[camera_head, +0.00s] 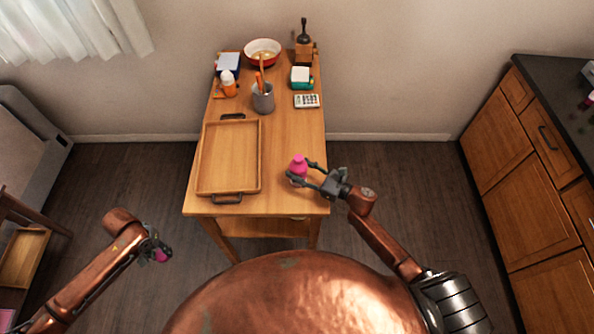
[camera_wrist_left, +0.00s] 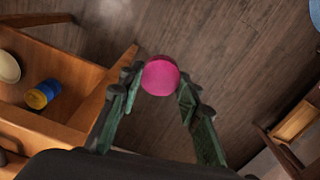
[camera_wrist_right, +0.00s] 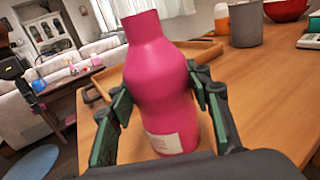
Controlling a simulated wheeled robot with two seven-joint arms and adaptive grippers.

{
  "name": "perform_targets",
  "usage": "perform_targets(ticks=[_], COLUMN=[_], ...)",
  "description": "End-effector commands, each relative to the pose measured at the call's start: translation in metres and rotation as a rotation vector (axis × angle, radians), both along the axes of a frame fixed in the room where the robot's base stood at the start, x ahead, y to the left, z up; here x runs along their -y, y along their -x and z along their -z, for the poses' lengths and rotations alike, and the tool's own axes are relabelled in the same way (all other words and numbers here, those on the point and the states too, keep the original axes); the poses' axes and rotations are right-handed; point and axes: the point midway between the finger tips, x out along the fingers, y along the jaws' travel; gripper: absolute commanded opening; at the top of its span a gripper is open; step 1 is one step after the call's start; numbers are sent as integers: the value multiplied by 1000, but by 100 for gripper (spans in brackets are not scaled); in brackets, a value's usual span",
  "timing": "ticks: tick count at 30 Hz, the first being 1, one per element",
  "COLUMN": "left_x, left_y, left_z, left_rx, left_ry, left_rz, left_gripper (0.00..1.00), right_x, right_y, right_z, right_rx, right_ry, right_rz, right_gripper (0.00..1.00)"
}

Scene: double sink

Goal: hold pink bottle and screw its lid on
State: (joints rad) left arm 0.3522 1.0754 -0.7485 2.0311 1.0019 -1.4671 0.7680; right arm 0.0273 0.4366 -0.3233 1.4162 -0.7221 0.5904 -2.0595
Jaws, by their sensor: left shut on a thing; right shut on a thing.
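The pink bottle (camera_head: 298,163) is upright over the front right part of the wooden table. My right gripper (camera_head: 301,172) is shut around its body. In the right wrist view the bottle (camera_wrist_right: 160,80) shows a bare neck with no lid on it, and a pale label low down. I cannot tell whether its base touches the table. My left gripper (camera_head: 158,249) is off the table, to the front left, and shut on the round pink lid (camera_wrist_left: 160,75) at its fingertips. The lid is well apart from the bottle.
A wooden tray (camera_head: 201,180) lies on the table's left side. Behind it stand a grey utensil cup (camera_head: 263,103), an orange-and-white bottle (camera_head: 228,87), a red bowl (camera_head: 262,47), a grinder (camera_head: 304,50) and a calculator (camera_head: 306,101). The floor between my left gripper and the table is clear.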

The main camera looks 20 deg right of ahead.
Motion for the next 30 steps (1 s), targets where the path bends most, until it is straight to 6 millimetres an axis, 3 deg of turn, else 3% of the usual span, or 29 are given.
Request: perform_targets(ticks=[7, 11, 18, 24, 30], left_x=[0, 0, 0, 0, 0], left_y=[0, 0, 0, 0, 1], left_z=[3, 7, 5, 13, 17], left_rx=[0, -1, -1, -2, -3], left_ry=[0, 0, 0, 0, 0], left_rz=[0, 0, 0, 0, 0], left_gripper=[22, 22, 22, 22, 22], right_x=[0, 1, 15, 29, 38], right_y=[0, 2, 49, 94, 122], right_z=[-13, -35, -90, -109, -123], right_rx=[3, 4, 3, -1, -1], right_ry=[0, 3, 4, 1, 1], right_rz=[-1, -1, -2, -1, 0], right_gripper=[20, 20, 20, 20, 20])
